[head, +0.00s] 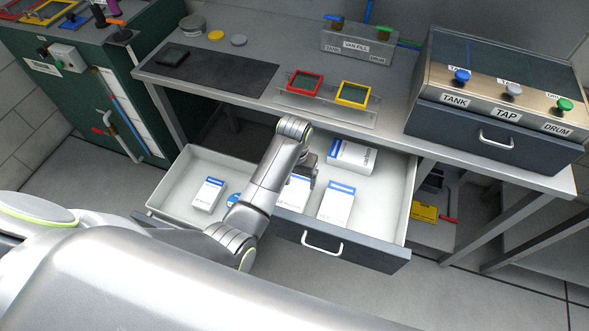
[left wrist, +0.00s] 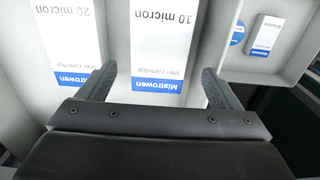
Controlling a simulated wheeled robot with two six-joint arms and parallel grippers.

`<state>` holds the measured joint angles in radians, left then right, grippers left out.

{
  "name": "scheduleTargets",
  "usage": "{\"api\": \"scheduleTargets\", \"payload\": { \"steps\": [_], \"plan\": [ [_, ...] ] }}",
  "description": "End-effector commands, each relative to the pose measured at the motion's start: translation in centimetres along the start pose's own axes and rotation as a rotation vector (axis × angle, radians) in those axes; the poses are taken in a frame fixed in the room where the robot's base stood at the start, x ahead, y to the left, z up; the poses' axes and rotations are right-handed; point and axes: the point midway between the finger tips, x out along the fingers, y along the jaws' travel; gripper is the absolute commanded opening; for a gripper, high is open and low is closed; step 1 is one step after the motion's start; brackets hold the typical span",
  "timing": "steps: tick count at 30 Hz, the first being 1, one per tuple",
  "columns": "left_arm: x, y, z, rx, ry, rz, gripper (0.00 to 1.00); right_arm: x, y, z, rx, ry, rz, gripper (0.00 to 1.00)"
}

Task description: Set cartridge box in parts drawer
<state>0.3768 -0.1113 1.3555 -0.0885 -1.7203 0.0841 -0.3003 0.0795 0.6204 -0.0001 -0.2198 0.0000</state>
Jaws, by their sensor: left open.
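A white cartridge box with a blue band, marked "10 micron" (left wrist: 163,45), lies in the open parts drawer (head: 384,215); in the head view the box (head: 292,194) is partly covered by my arm. My left gripper (head: 302,184) is over this box. In the left wrist view my left gripper (left wrist: 158,88) is open, with one finger on each side of the box and gaps visible. A second box, marked "20 micron" (left wrist: 75,45), lies beside it and shows in the head view (head: 337,204). A third box (head: 352,156) lies at the drawer's back. My right gripper is not in view.
The bench above carries red (head: 304,84) and yellow (head: 353,94) frames. A closed drawer (head: 480,135) sits at right.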

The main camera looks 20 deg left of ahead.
Motion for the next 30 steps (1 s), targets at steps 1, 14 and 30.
{"api": "scheduleTargets", "payload": {
  "steps": [1, 14, 30],
  "plan": [
    [-0.9, 0.0, -0.1, 0.0, 0.003, 0.0, 0.86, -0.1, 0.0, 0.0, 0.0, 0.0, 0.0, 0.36],
    [-2.9, 0.0, 0.0, 0.0, 0.0, 0.0, 0.86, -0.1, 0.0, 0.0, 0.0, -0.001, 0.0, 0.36],
    [-5.0, 0.0, 0.0, 0.0, 0.0, 0.0, 0.86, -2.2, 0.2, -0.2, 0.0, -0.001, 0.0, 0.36]
  ]
}}
